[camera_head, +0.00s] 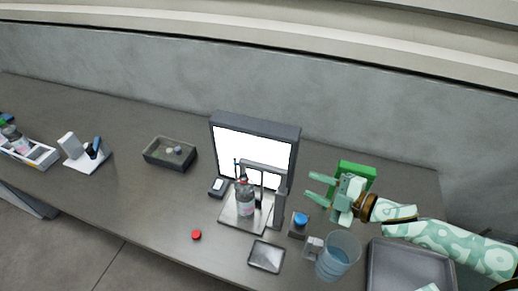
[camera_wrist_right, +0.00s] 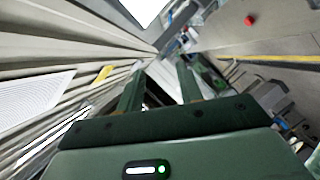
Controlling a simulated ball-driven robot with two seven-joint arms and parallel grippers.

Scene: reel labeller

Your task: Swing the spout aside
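The spout (camera_head: 263,165) is a grey metal arm on an upright post, in the head view. It reaches left from the post, above a clear bottle (camera_head: 245,200) standing on a light plate in front of a bright white panel. My right gripper (camera_head: 309,185) is to the right of the post, apart from it, with its fingers pointing left. Its two fingers are spread with nothing between them. They also show apart in the right wrist view (camera_wrist_right: 160,82), where I cannot make out the spout clearly. My left gripper is not in view.
A blue-topped block (camera_head: 300,222), a water glass (camera_head: 338,256) and a grey tray (camera_head: 409,267) stand in front of my right arm. A green block (camera_head: 356,170) is behind the gripper. A red disc (camera_head: 197,235) and dark bin (camera_head: 169,154) lie left.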

